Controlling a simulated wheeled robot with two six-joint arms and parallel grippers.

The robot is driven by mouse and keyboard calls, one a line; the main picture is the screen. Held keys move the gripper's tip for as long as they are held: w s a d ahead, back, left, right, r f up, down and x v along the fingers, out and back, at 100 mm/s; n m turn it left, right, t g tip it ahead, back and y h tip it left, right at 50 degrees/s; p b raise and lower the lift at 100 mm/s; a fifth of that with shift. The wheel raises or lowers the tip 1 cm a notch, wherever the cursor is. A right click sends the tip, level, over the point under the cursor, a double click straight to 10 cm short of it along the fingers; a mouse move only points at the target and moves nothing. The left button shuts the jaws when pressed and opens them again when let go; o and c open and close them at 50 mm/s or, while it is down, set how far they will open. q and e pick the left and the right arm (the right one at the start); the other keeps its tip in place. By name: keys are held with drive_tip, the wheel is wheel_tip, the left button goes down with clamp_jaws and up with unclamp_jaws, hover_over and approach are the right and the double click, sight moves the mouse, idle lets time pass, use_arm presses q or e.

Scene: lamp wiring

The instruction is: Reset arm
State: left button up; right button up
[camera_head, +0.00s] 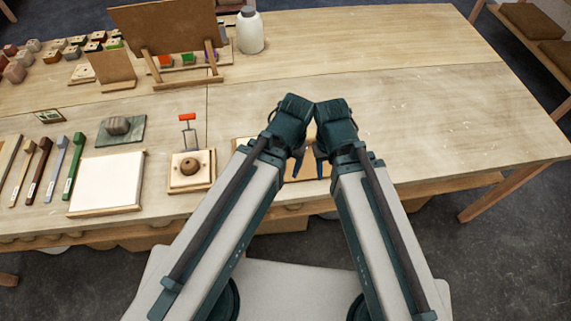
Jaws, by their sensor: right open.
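Both of my arms reach forward from the bottom of the head view and lean towards each other, their wrists close together over the front edge of the table. My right gripper (320,164) hangs down from its wrist, open, with nothing seen between its fingers. My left gripper (297,166) is beside it, mostly hidden behind its own arm and wrist, so its jaws are hard to read.
A white panel (107,183), a grey stone on a green mat (136,134) and several coloured-handled tools (54,168) lie at the left. A brown board on a stand (165,27) and a white bottle (250,31) stand at the back. The table's right side (450,110) is clear.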

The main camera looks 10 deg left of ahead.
drive_tip(key=shift+f, duration=0.1)
wheel_tip(320, 180, down, 9)
drive_tip(key=b, duration=0.9)
drive_tip(key=shift+f, duration=0.15)
idle(0.4)
